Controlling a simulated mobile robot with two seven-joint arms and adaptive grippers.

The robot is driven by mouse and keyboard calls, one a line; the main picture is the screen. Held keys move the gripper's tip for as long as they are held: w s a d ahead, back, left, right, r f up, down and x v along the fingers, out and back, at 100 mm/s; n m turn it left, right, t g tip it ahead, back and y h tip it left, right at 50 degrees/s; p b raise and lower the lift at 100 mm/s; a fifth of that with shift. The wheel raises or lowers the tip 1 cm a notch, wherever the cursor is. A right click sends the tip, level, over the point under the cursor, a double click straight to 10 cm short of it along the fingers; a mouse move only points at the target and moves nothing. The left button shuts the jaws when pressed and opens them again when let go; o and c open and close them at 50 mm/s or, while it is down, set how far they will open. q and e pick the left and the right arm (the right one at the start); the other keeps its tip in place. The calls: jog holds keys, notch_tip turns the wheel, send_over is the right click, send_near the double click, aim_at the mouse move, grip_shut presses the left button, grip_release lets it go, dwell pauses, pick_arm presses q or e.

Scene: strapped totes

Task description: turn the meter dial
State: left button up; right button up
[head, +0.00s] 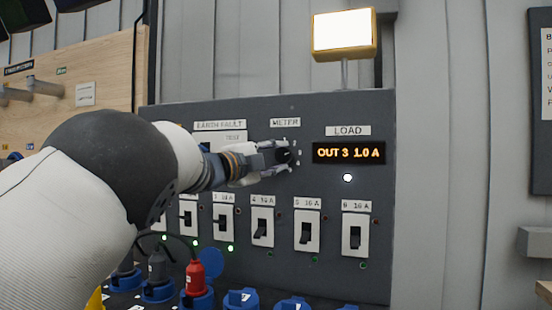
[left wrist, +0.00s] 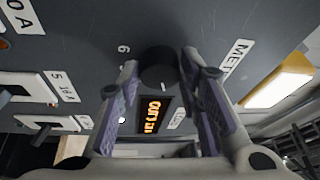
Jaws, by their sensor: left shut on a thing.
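The black round meter dial (head: 285,156) sits on the grey panel (head: 290,270), below the METER label (head: 285,122). My left gripper (head: 280,155) reaches in from the left and is shut on the dial. In the left wrist view the dial (left wrist: 158,66) lies between the two fingers of the gripper (left wrist: 160,72), with a short white mark beside its lower edge. The fingers hide part of the dial in the head view. The load display (head: 349,153) reads "OUT 3 1.0 A" in orange. My right gripper is not in view.
A row of breaker switches (head: 307,232) runs below the dial, with small green and red lights. A red plug (head: 195,280) and blue sockets (head: 243,299) are at the bottom. A lit lamp (head: 344,34) stands on top. A white light (head: 347,178) glows below the display.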

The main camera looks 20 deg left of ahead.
pick_arm(q)
jog(key=shift+r+m+g, duration=0.15)
jog(key=shift+m+g, duration=0.15)
jog(key=shift+m, duration=0.5)
jog(key=o, duration=1.2)
jog(key=shift+c, duration=0.2)
jog(key=v, duration=1.2)
